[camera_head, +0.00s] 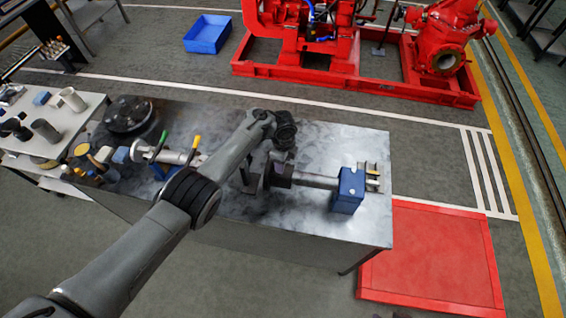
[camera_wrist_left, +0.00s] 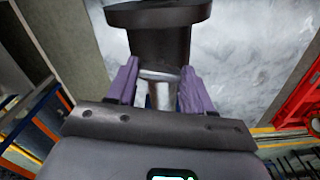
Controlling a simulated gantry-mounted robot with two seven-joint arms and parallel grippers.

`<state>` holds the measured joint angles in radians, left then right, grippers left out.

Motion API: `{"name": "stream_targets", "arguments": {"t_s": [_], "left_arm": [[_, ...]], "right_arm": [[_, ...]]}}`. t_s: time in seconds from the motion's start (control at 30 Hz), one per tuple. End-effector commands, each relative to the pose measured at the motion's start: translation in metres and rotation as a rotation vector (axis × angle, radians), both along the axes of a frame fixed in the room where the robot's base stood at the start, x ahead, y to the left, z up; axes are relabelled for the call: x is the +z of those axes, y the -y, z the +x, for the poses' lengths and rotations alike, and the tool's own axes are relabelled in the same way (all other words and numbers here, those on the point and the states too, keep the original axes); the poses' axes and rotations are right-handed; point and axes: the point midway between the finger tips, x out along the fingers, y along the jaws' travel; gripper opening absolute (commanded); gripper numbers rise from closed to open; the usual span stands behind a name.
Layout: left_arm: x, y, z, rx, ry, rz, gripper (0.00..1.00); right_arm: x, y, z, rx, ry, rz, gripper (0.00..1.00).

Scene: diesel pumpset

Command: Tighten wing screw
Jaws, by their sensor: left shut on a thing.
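My left arm reaches over the metal workbench (camera_head: 237,214) from the lower left. In the left wrist view, the purple fingers of my left gripper (camera_wrist_left: 160,92) stand on both sides of a short shiny metal cylinder (camera_wrist_left: 159,88) and are shut on it. A dark round flange (camera_wrist_left: 160,32) sits right beyond the fingertips. In the head view, my wrist is beside a dark hub (camera_head: 281,174) on a horizontal metal shaft (camera_head: 314,180), whose far end meets a blue block (camera_head: 348,190). I cannot make out a wing screw clearly. My right gripper is not in view.
A dark round disc (camera_head: 127,114) and a tool with green and yellow handles (camera_head: 178,156) lie on the bench's left part. A side table (camera_head: 52,125) holds small parts. A red pumpset (camera_head: 330,75) and blue bin (camera_head: 207,34) stand beyond. A red platform (camera_head: 432,255) is at right.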

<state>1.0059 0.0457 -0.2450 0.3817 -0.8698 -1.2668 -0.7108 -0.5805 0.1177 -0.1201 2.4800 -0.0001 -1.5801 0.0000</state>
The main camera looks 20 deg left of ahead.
Motion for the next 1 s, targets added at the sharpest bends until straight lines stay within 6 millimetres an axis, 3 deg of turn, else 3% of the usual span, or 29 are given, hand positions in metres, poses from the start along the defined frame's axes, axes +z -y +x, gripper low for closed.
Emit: {"name": "stream_targets", "arguments": {"t_s": [0.5,1.0], "left_arm": [[-0.001,-0.001,0.001,-0.411,0.001,0.001,0.21],[0.0,0.0,0.0,-0.538,0.0,0.0,0.21]], "right_arm": [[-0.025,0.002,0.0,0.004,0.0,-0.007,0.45],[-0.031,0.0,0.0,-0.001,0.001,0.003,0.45]]}}
